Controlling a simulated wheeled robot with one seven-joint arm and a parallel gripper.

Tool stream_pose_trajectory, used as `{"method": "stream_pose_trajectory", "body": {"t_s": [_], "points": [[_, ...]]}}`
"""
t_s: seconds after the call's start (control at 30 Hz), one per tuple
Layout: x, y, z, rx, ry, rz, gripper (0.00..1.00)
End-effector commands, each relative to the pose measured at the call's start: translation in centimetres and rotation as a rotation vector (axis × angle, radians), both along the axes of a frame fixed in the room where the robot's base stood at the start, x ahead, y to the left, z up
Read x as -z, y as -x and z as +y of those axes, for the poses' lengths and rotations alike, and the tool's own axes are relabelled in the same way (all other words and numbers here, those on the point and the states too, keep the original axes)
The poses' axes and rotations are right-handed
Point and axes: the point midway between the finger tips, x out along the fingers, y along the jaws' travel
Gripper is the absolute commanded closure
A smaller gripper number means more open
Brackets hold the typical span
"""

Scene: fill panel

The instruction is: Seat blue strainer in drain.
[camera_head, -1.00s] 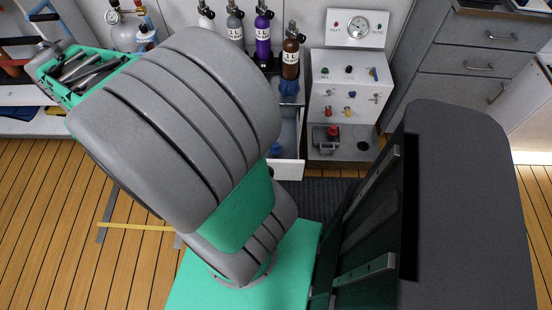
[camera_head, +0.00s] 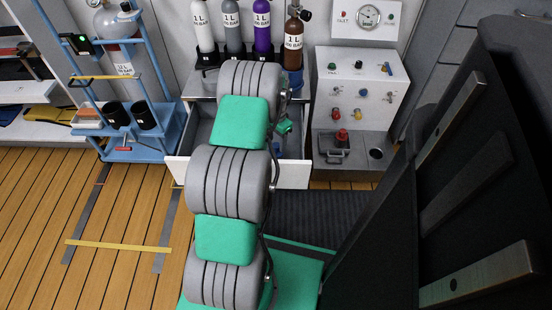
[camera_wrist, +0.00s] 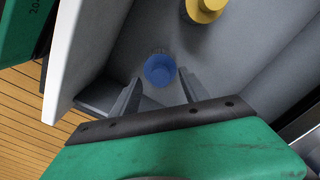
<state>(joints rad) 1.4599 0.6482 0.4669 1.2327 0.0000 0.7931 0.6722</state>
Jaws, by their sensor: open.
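The blue strainer (camera_wrist: 160,69) is a small round blue piece in the open grey drawer (camera_wrist: 120,45), seen in the wrist view. A bit of blue in the drawer (camera_head: 292,172) in the head view is probably the same strainer. My gripper (camera_wrist: 159,80) is open, its two fingers on either side of the strainer in the picture. I cannot tell how far above it they are. In the head view my arm hides most of the gripper. The drain (camera_head: 376,153) looks like a dark round hole in the grey ledge at the panel's foot, right of the drawer.
A yellow round piece (camera_wrist: 205,8) lies farther in the drawer. A red-knobbed fitting (camera_head: 341,136) stands left of the drain. Bottles (camera_head: 262,28) stand behind the drawer. A blue cart (camera_head: 165,135) stands to the left. A large dark body fills the right side.

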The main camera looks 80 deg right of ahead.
Motion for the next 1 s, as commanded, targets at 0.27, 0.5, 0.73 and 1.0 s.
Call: {"method": "stream_pose_trajectory", "body": {"t_s": [0.27, 0.5, 0.73, 1.0], "points": [[2.8, 0.0, 0.0, -0.001, 0.000, 0.000, 0.47], [2.8, 0.0, 0.0, -0.002, -0.001, -0.001, 0.60], [2.8, 0.0, 0.0, -0.002, -0.001, -0.001, 0.79], [2.8, 0.0, 0.0, -0.002, -0.001, -0.001, 1.00]]}}
